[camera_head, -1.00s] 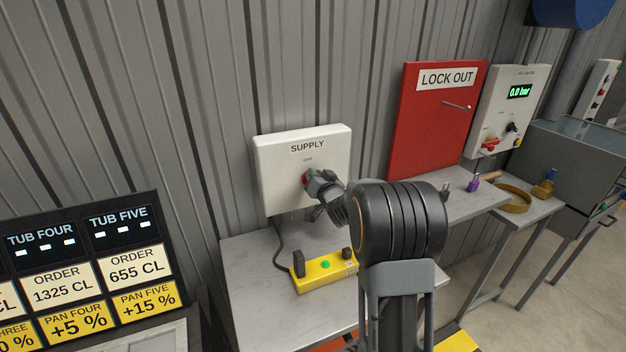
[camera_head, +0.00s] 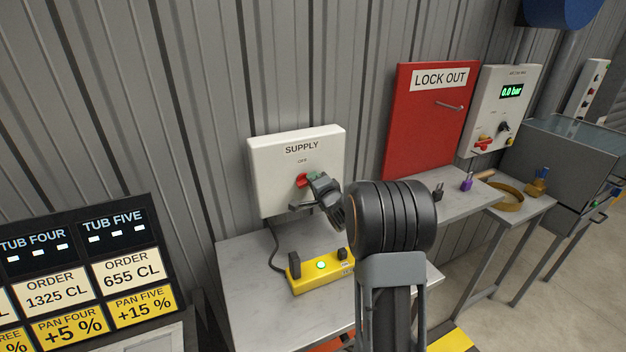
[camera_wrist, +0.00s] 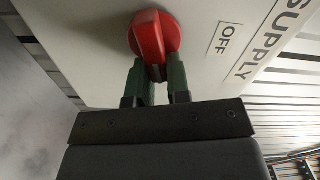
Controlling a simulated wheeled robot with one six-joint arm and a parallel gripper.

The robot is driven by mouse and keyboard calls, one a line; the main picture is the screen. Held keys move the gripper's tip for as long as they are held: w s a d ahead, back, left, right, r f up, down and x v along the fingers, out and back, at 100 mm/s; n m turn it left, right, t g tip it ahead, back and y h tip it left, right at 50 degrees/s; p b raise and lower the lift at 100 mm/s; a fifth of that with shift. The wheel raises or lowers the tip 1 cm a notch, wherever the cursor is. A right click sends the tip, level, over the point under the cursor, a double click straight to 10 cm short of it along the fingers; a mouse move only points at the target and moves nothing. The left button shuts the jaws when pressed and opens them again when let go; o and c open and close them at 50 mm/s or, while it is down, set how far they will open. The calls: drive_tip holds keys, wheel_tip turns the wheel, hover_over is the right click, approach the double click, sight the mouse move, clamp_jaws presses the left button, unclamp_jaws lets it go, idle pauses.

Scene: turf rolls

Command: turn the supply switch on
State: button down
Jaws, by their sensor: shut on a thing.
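The white supply box (camera_head: 270,160) hangs on the corrugated wall, with "SUPPLY" across its top. Its red rotary switch (camera_head: 301,181) is on the front and partly hidden by my gripper (camera_head: 312,178). In the wrist view the red switch (camera_wrist: 153,36) is close, with an "OFF" label beside it. The green fingers of my gripper (camera_wrist: 158,80) are shut on the switch handle, one on each side of it. Which marked position the handle points to cannot be told.
Below stands a grey table (camera_head: 245,290) with a yellow box (camera_head: 322,281) bearing a bright green-white button. A red "LOCK OUT" board (camera_head: 425,130) and a pressure panel (camera_head: 507,85) are at right. Order screens (camera_head: 75,270) stand at left.

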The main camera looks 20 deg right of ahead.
drive_tip(key=shift+f+m, duration=0.25)
drive_tip(key=shift+m, duration=1.25)
drive_tip(key=c, duration=1.1)
unclamp_jaws()
drive_tip(key=s+b, duration=0.2)
drive_tip(key=s, duration=1.1)
drive_tip(key=shift+s, duration=0.4)
drive_tip(key=shift+f, duration=0.1)
